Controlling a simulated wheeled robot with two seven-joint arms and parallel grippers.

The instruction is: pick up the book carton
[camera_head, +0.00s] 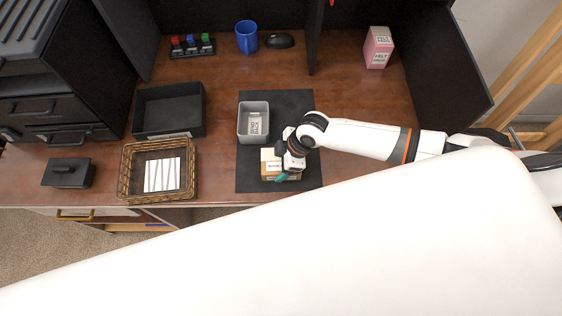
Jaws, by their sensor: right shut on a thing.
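A small tan carton with a white label, likely the book carton (270,167), sits on the black mat (252,184) near the desk's front edge. My right gripper (285,170) is over the carton's right part and is shut on it. The gripper hides part of the carton. I cannot tell whether the carton is off the mat. A teal piece (281,178) shows at the carton's front, by the gripper. My left gripper is not in view.
A grey bin (241,124) stands just behind the carton. A wicker basket (127,176), a black tray (138,121) and a black box (68,172) are to the left. A blue mug (246,37), mouse (279,41) and pink carton (378,47) are at the back. My white arm link covers the foreground.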

